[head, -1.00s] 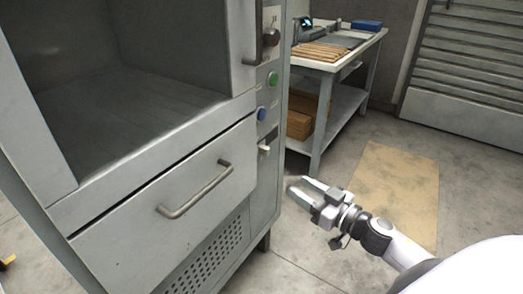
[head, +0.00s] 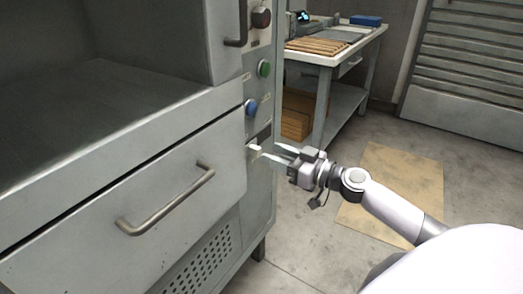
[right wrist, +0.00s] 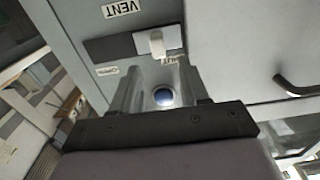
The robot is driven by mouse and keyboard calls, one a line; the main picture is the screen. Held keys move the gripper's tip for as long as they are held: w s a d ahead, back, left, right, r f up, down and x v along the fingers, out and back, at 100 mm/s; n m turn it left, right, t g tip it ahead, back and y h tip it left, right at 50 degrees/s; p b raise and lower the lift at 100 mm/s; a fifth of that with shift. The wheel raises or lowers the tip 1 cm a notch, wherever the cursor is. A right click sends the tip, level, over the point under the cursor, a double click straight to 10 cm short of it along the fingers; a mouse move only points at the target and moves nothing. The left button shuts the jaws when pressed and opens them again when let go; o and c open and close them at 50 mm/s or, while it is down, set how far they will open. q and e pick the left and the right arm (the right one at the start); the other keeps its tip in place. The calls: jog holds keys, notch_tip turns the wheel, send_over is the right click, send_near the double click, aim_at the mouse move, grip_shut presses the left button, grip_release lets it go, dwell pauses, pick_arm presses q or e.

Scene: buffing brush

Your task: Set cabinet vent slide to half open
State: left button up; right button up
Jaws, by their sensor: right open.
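The cabinet vent slide is a small pale knob (head: 254,149) on the cabinet's front strip, below the blue button. In the right wrist view the knob (right wrist: 157,42) sits in a slot under an upside-down VENT label (right wrist: 122,8). A dark stretch of slot (right wrist: 112,49) shows to its left, above a small label that seems to read OPEN (right wrist: 108,71). Another label beside the knob is partly hidden. My right gripper (head: 268,153) is open and empty, its fingertips close to the knob. Whether they touch it I cannot tell. My left gripper is not in view.
The blue button (head: 251,106) and green button (head: 263,69) are just above the slide. The drawer handle (head: 165,200) sticks out to the left. A workbench (head: 318,58) stands behind. The floor to the right is clear, with a tan mat (head: 390,190).

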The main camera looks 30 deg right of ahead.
aim_at(260, 149)
jog(key=shift+x, duration=2.4)
jog(key=shift+d, duration=0.1)
grip_shut()
